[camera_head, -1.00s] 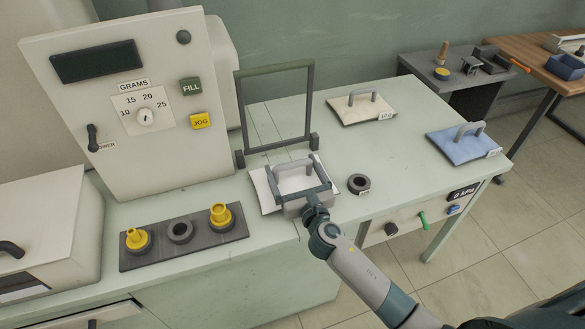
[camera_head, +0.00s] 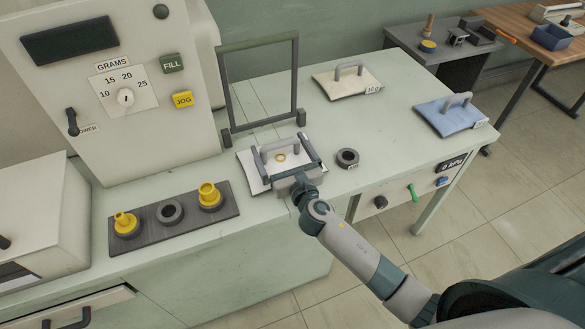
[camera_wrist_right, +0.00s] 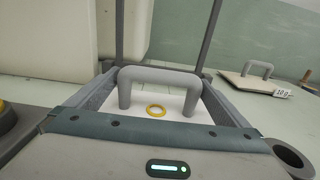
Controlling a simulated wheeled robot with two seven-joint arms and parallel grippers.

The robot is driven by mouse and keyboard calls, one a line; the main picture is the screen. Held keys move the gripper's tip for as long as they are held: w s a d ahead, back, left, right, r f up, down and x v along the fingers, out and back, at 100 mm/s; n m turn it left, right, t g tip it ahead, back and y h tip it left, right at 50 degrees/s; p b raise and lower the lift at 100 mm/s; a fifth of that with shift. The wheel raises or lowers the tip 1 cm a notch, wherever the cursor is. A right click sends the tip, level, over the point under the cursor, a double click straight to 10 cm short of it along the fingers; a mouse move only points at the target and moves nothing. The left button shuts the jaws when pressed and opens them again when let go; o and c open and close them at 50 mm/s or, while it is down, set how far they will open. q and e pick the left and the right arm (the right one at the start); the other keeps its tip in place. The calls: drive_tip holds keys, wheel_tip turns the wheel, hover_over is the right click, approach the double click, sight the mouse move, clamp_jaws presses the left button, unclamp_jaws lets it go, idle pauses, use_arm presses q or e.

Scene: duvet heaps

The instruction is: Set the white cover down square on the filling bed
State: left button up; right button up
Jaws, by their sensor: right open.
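The white cover (camera_head: 254,181) lies low on the bench in front of the upright frame, with its grey arched handle up. I cannot tell exactly how square it sits; the filling bed beneath it is mostly hidden. My left gripper is not in view.
A dark upright frame (camera_head: 262,85) stands behind the cover. A dark ring (camera_head: 347,158) is close to its right. A cream pad (camera_head: 338,87) and a blue pad (camera_head: 448,118) lie further right. A tray with yellow nozzles (camera_head: 175,219) is left, below the dosing machine (camera_head: 120,150).

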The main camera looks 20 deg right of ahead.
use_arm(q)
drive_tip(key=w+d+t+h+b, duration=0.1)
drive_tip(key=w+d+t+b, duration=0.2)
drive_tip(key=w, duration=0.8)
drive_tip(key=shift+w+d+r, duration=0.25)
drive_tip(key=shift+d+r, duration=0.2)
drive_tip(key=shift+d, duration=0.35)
use_arm(e)
drive_tip(key=s, duration=1.7)
drive_tip(key=shift+s+d, duration=0.15)
drive_tip(key=shift+d, duration=0.15)
